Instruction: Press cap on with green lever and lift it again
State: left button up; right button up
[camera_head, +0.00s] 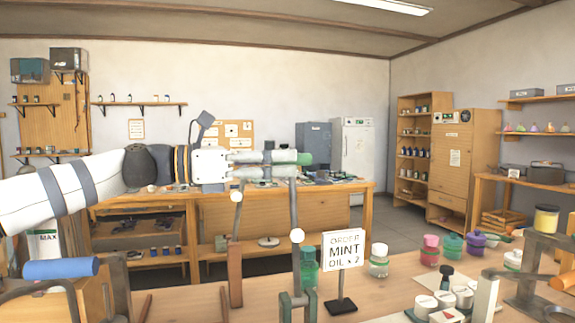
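My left gripper (300,165) reaches in from the left at mid-height, its two fingers pointing right and close together. The green lever's grip (304,158) shows as a green end just past the fingertips. Its grey arm (294,208) runs down from there to a bracket near the bench. The fingers overlap the grip, and I cannot tell whether they are clamped on it. A green bottle (309,266) stands behind the lever's lower part. I cannot make out the cap under the lever. My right gripper is not in view.
A "MINT OIL" order sign (343,250) stands right of the lever. A blue handle (60,268) is at left, an orange handle (563,281) at right. A wooden workbench (368,205) stands behind.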

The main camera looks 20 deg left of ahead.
pick_arm(q)
jog(key=shift+x, duration=1)
jog(key=shift+r, duration=0.1)
grip_shut()
